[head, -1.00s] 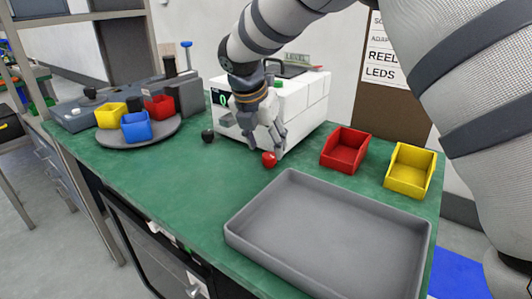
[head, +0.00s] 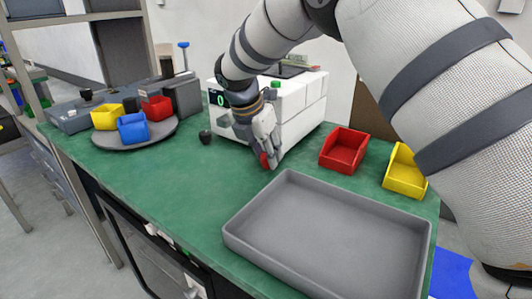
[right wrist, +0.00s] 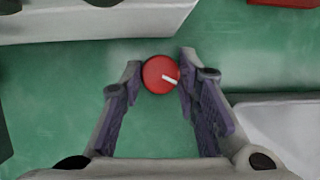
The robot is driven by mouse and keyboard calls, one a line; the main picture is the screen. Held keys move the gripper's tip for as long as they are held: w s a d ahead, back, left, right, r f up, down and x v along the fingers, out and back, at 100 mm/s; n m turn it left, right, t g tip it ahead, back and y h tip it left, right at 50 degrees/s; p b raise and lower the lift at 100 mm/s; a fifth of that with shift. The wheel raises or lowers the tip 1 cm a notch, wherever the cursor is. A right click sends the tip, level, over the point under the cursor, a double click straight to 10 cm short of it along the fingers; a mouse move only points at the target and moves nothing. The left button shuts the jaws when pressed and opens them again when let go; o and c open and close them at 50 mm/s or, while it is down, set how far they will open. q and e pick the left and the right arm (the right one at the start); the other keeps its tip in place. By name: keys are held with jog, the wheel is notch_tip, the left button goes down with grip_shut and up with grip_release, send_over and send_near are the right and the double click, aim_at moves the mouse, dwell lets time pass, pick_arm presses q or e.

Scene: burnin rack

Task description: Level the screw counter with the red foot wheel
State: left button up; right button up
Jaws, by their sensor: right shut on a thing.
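The screw counter (head: 302,103) is a white box with a green digit on a dark display, standing on the green bench. The red foot wheel (head: 264,160) is low at its near corner, partly hidden by my right gripper (head: 268,158) in the head view. In the right wrist view the red wheel (right wrist: 160,74) is round with a white mark pointing right and slightly down. My right gripper (right wrist: 160,72) has its fingertips on either side of the wheel and is shut on it. My left gripper is in neither view.
A black knob-like foot (head: 205,137) sits left of the counter. A grey tray (head: 232,236) lies in front. A red bin (head: 344,151) and a yellow bin (head: 405,172) stand to the right. A round grey platter (head: 103,142) with small bins is at the left.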

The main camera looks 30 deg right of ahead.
jog(key=shift+w+f+m+g, duration=0.15)
jog(key=shift+m+g, duration=0.25)
jog(key=shift+m, duration=0.9)
jog(key=o, duration=1.2)
jog(key=shift+c, duration=0.2)
jog(key=shift+r, duration=0.25)
jog(key=v, duration=1.1)
jog(key=shift+a+r, duration=0.25)
jog(key=shift+r, duration=0.1)
